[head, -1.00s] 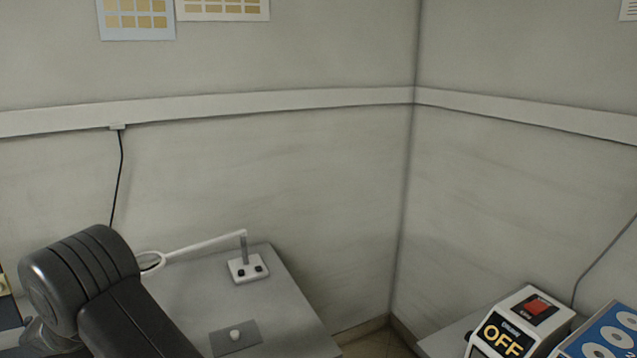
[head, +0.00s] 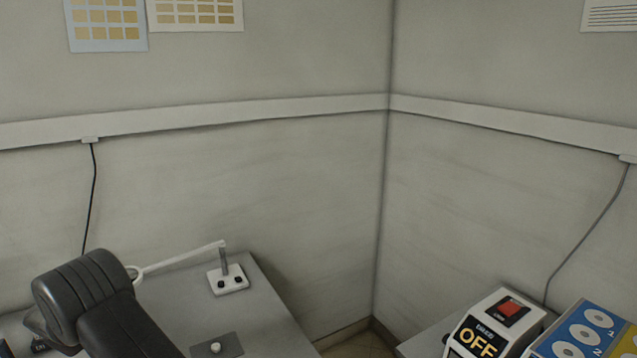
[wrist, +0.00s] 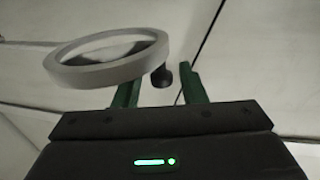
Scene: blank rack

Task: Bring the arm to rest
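My arm (head: 125,325) shows in the lower left of the head view, dark and bent, in front of a grey bench. My gripper (wrist: 161,85) shows in the wrist view with its two green fingers spread apart and nothing held between them. A pale ring (wrist: 105,75), which looks like the head of the magnifier lamp, appears beyond the left finger. A small dark knob-like part (wrist: 162,75) appears beyond the gap. I cannot tell how far these are from the fingers. The gripper itself is hidden in the head view.
The grey bench (head: 265,310) carries the lamp's white base (head: 228,280) and a plate with a white knob (head: 216,347). At lower right stand a box marked OFF (head: 495,325) and a blue panel with white discs (head: 585,335). Walls meet behind the bench.

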